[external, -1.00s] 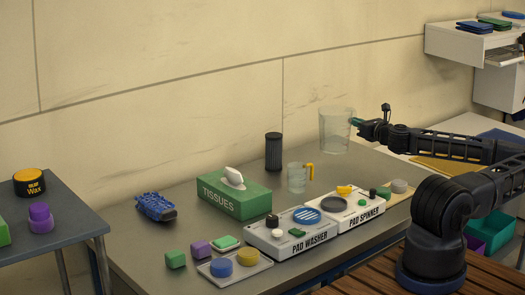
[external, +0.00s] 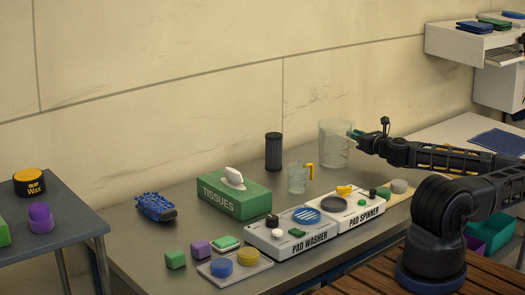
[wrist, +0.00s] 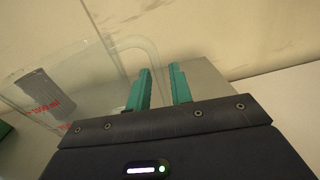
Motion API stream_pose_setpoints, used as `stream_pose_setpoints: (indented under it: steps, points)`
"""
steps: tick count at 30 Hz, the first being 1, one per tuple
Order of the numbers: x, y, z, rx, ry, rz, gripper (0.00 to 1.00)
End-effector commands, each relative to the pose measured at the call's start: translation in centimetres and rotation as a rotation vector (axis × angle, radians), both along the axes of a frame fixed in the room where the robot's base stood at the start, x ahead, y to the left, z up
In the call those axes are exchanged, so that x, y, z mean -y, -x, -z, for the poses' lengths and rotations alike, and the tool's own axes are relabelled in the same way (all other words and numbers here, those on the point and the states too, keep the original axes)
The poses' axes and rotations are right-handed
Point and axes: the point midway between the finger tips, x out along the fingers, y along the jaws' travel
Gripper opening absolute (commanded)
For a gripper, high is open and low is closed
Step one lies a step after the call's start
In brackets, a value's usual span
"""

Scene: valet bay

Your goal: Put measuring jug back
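The measuring jug (external: 334,148) is large and clear, and stands upright at the back right of the grey bench, its base seeming to rest on the top. In the wrist view, the jug (wrist: 85,68) shows red markings and a clear handle. My gripper (external: 356,134) is at the jug's right side.
The pad washer (external: 290,240), pad spinner (external: 352,210) and tissue box (external: 233,197) are nearer the front. The wall is close behind.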

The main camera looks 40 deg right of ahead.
Motion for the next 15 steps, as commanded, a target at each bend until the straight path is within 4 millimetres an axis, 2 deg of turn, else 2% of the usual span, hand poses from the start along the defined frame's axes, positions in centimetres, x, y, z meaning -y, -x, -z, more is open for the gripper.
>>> stream_pose_setpoints:
  steps: [12, 15]
  points:
    - [-0.01, 0.0, -0.3, 0.0, 0.001, 0.0, 0.3]
    - [-0.03, 0.87, -0.31, 0.0, -0.001, 0.0, 0.3]
